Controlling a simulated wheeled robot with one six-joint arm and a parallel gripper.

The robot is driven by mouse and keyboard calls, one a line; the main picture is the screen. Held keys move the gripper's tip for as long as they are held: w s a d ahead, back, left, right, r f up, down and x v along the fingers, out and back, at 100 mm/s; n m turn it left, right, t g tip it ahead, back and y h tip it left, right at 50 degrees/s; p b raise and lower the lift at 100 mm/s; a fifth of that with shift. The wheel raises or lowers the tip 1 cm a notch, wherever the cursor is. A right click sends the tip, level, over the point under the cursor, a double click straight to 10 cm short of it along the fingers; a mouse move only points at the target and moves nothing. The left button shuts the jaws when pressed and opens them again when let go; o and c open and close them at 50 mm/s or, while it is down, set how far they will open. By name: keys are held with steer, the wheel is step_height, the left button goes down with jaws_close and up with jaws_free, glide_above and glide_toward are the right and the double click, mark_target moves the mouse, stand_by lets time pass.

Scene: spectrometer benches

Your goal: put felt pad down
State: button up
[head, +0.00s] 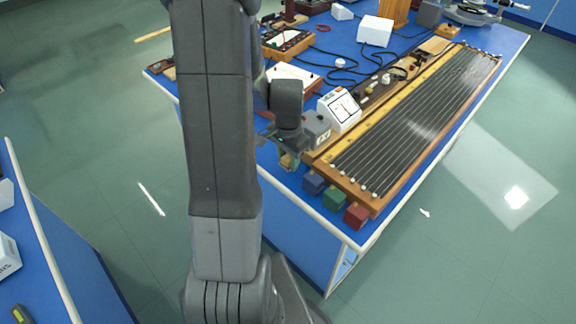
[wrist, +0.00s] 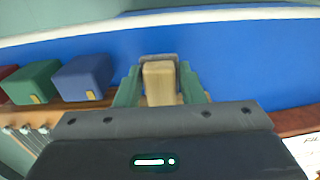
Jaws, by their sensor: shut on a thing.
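My gripper (wrist: 160,88) has green fingers on both sides of a tan block with a grey far edge, which I take to be the felt pad (wrist: 159,80). The fingers are shut on it. In the head view my gripper (head: 289,154) is over the near left edge of the blue bench (head: 284,176), and the tan pad (head: 287,162) shows small below it. I cannot tell whether the pad touches the bench top. My wrist hides part of the pad's near side.
A blue block (head: 313,183), a green block (head: 335,198) and a red block (head: 356,216) stand in a row beside the pad, by the end of a long stringed wooden board (head: 420,120). A white meter (head: 340,110) stands behind. Bare blue bench lies along the front edge.

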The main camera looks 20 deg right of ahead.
mark_target(288, 167)
step_height(288, 167, down, 3)
steer(key=shift+f, duration=0.1)
steer(key=shift+f, duration=0.1)
